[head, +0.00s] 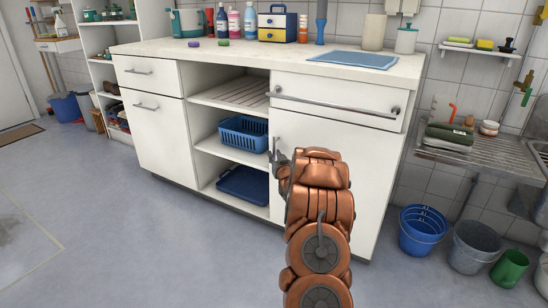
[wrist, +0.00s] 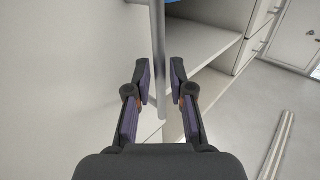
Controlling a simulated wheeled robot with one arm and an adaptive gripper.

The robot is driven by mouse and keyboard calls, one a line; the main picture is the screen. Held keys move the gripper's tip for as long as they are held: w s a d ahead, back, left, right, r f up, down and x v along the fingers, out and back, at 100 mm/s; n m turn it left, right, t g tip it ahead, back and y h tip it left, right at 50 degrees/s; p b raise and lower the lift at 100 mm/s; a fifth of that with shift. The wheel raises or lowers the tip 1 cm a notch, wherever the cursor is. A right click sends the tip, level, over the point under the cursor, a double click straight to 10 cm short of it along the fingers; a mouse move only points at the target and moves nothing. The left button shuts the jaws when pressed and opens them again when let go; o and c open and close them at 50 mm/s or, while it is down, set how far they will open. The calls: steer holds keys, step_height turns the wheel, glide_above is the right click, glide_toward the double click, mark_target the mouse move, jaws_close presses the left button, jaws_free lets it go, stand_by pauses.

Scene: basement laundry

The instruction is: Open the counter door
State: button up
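The counter door (head: 340,180) is the white panel at the lower right of the counter, under the wide drawer, and looks closed. Its upright grey bar handle (head: 274,146) is near its left edge. My gripper (head: 280,158) is at this handle in the head view, mostly hidden behind my arm. In the wrist view, my gripper (wrist: 161,72) is open, and the handle (wrist: 158,50) runs between its two fingers. A gap shows beside the right finger; whether the left finger touches the handle I cannot tell. The door's face (wrist: 60,70) fills the left side.
Open shelves with a blue basket (head: 244,137) and a blue tray (head: 243,185) are left of the door. The wide drawer (head: 340,98) with a long bar is above it. Buckets (head: 422,230) stand on the floor to the right. The floor in front is clear.

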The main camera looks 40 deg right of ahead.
steer(key=shift+w+d, duration=0.35)
steer(key=shift+w, duration=0.3)
steer(key=shift+r, duration=0.1)
jaws_close()
